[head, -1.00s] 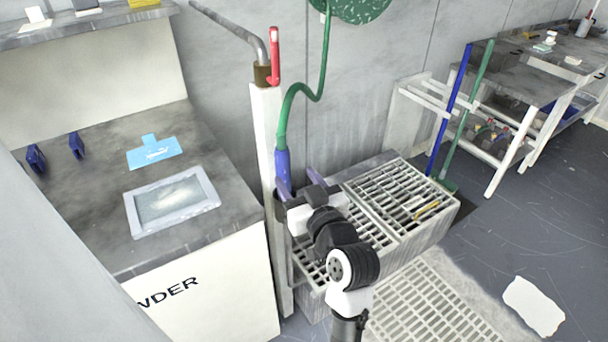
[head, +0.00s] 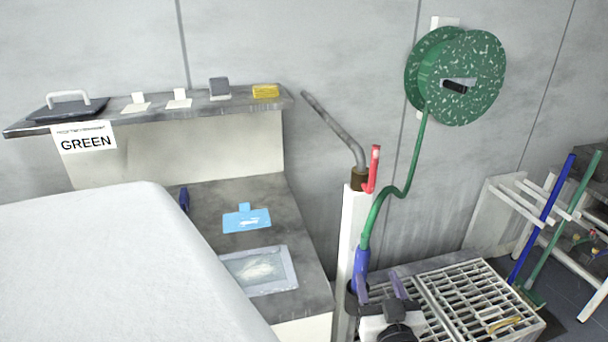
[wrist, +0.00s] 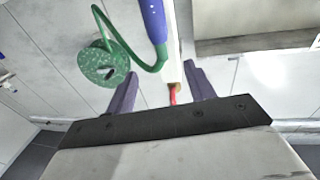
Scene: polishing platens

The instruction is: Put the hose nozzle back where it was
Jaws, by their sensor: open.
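The hose nozzle (head: 361,268) is blue and sits upright at the end of the green hose (head: 410,160), against the white post (head: 350,235). A dark holder (head: 351,298) on the post shows at its lower end; how the nozzle sits in it is partly hidden. My gripper (head: 380,288) is open, its two purple fingers just right of and below the nozzle. In the wrist view the nozzle (wrist: 153,20) is beyond the fingertips of my gripper (wrist: 160,78), with nothing between the fingers.
The green hose reel (head: 462,75) hangs on the wall. A red handle (head: 373,168) and a grey pipe (head: 335,128) top the post. A slatted sink grate (head: 460,295) lies right of my gripper, a grey counter (head: 310,240) to the left.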

